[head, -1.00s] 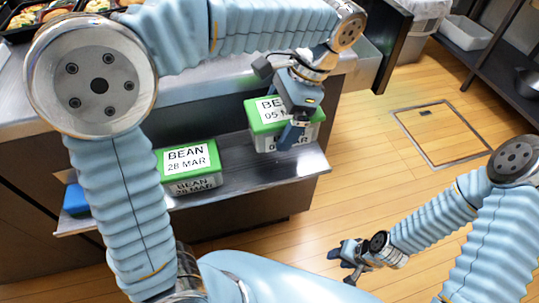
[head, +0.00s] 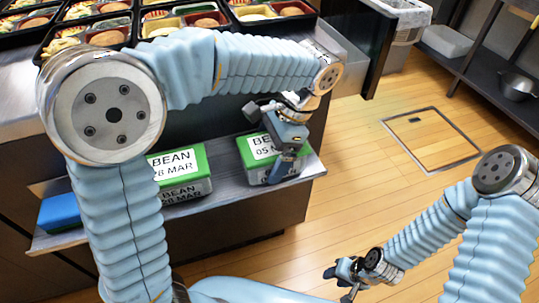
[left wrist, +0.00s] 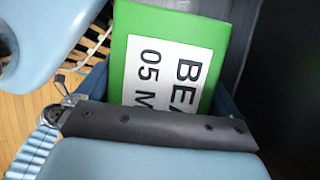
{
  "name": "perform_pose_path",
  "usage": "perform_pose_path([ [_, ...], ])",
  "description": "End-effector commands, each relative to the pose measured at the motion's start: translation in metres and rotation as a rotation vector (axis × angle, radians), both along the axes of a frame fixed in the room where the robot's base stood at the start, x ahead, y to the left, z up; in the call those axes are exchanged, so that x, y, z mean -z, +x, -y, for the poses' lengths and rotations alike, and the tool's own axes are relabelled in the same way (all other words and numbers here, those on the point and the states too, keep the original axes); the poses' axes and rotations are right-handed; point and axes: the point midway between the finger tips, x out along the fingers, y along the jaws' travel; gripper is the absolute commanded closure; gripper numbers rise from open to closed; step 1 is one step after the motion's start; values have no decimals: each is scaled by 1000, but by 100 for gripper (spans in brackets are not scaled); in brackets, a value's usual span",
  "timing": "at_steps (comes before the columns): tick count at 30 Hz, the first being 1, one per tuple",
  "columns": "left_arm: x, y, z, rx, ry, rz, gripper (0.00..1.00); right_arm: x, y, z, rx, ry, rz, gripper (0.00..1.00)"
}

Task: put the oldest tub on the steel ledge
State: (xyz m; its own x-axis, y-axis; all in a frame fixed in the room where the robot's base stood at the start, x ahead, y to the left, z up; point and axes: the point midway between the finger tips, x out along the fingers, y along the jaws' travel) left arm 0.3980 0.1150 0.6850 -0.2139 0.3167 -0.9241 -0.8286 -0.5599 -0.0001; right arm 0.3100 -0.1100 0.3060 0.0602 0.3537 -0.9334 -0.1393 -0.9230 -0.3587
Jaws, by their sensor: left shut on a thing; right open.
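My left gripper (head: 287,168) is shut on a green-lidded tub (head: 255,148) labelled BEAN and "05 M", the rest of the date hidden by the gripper. This tub is at the right end of the steel ledge (head: 226,199), upright and seemingly resting on it. The left wrist view shows its green lid and label (left wrist: 170,65) close up. Another green-lidded tub (head: 182,190), labelled BEAN 28 MAR, sits further left on the ledge, partly behind my left arm. My right gripper (head: 342,277) is open and empty, low over the floor.
A blue object (head: 60,212) lies at the ledge's left end, partly hidden by my arm. Bento trays (head: 177,22) with food stand on the counter above. A floor hatch (head: 432,138) and clear wooden floor lie to the right. A dark shelf (head: 490,85) stands at upper right.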

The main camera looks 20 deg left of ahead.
Motion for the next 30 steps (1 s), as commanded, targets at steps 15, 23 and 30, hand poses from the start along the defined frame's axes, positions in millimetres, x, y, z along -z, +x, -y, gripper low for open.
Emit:
perform_pose_path([
  [15,-8,2,3,0,0,1,0,-2,0,0,-1,0,0,57],
  [23,-60,15,21,1,-1,3,0,-13,-1,-3,-5,4,-2,57],
  [30,-101,24,35,1,0,2,0,-22,-1,-3,-6,5,-2,57],
])
